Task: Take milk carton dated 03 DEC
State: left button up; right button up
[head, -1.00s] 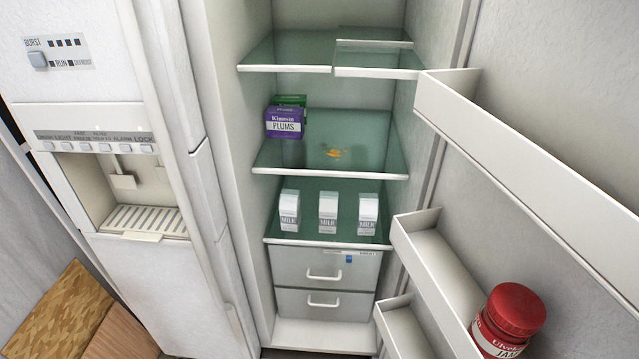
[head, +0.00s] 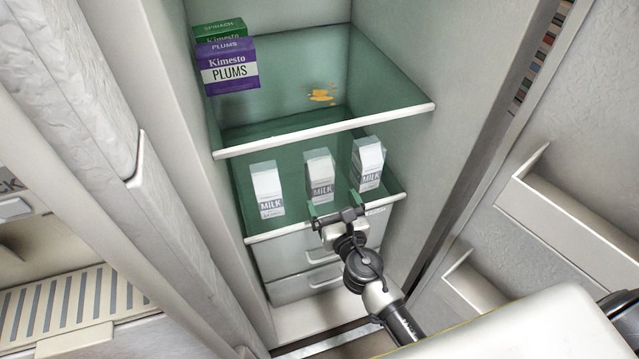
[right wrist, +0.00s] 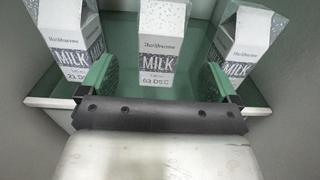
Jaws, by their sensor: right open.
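Three white and grey milk cartons stand upright in a row on a green glass fridge shelf (head: 285,222). The middle carton (head: 319,175) shows a date in the right wrist view (right wrist: 160,45) that reads like 03 DEC. The right carton (head: 368,163) has no readable date. My right gripper (head: 334,204) is open and empty at the shelf's front edge, with its fingers either side of the middle carton's front. My left gripper is out of view.
A purple plums box (head: 228,66) and a green spinach box (head: 219,30) stand on the upper shelf (head: 325,130), with an orange spill (head: 321,94) beside them. Drawers (head: 300,285) lie below. The door bins (head: 570,220) are at the right.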

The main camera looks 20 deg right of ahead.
aim_at(322, 182)
jog(key=w, duration=0.4)
jog(key=shift+w+a, duration=0.1)
jog(key=shift+w, duration=0.25)
jog(key=w, duration=0.5)
jog(key=shift+w+f, duration=0.1)
jog(key=shift+f, duration=0.05)
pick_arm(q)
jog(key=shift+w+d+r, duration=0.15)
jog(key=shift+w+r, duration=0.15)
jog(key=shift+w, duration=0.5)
pick_arm(e)
jog(key=c, duration=1.2)
jog(key=shift+c, duration=0.2)
jog(key=shift+r, duration=0.2)
